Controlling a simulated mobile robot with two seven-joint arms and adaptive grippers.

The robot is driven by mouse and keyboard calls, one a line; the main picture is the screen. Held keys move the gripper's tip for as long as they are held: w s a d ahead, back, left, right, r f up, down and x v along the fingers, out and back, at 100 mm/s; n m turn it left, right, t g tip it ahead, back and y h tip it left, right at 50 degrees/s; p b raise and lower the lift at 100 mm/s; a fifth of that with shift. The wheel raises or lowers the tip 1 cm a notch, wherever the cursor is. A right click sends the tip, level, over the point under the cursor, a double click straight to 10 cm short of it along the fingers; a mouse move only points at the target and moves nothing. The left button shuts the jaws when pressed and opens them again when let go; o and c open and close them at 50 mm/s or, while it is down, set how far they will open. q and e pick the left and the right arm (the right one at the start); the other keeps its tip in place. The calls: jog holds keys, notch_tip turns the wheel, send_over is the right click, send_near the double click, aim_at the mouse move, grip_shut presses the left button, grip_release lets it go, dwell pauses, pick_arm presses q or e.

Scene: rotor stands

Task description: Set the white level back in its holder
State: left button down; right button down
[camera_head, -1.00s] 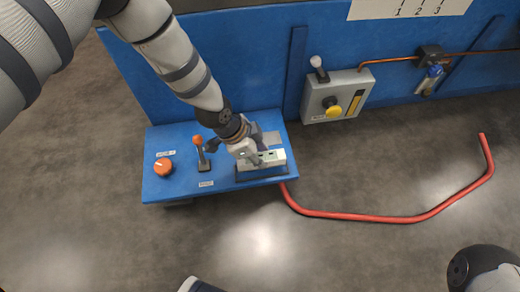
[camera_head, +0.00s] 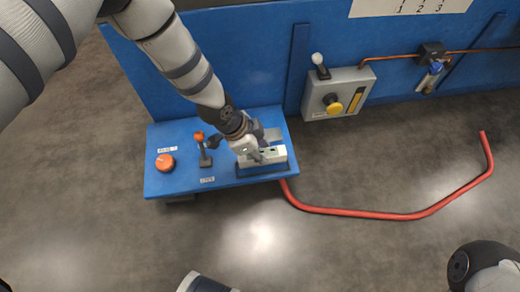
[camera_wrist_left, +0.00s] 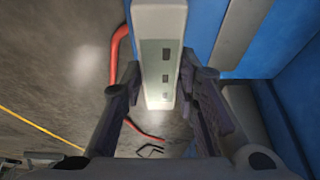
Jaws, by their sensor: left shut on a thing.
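The white level (camera_head: 274,154) is a pale bar with small dark windows. It is over the right part of the blue bench, above a dark low tray (camera_head: 262,172) that looks like its holder. I cannot tell whether the level touches the tray. My left gripper (camera_head: 254,153) is shut on the level from above. In the left wrist view the level (camera_wrist_left: 160,65) stretches away between the two dark fingers of the gripper (camera_wrist_left: 162,105). The fingers and arm hide part of the level and holder. My right gripper is out of view.
The blue bench (camera_head: 222,180) carries an orange knob (camera_head: 165,162), an orange-tipped lever (camera_head: 203,150) and a grey plate (camera_head: 272,134) behind the level. A grey box (camera_head: 336,95) with a yellow button is on the blue wall. A red hose (camera_head: 390,216) lies on the floor.

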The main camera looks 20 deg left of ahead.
pick_arm(q)
jog(key=shift+f, duration=0.1)
jog(key=shift+f+b, duration=0.55)
jog(key=shift+f, duration=0.4)
jog(key=shift+f, duration=0.1)
jog(key=shift+f+b, duration=0.3)
jog(key=shift+f, duration=0.15)
jog(key=shift+f, duration=0.45)
dwell(0.9)
jog(key=c, duration=1.2)
grip_release()
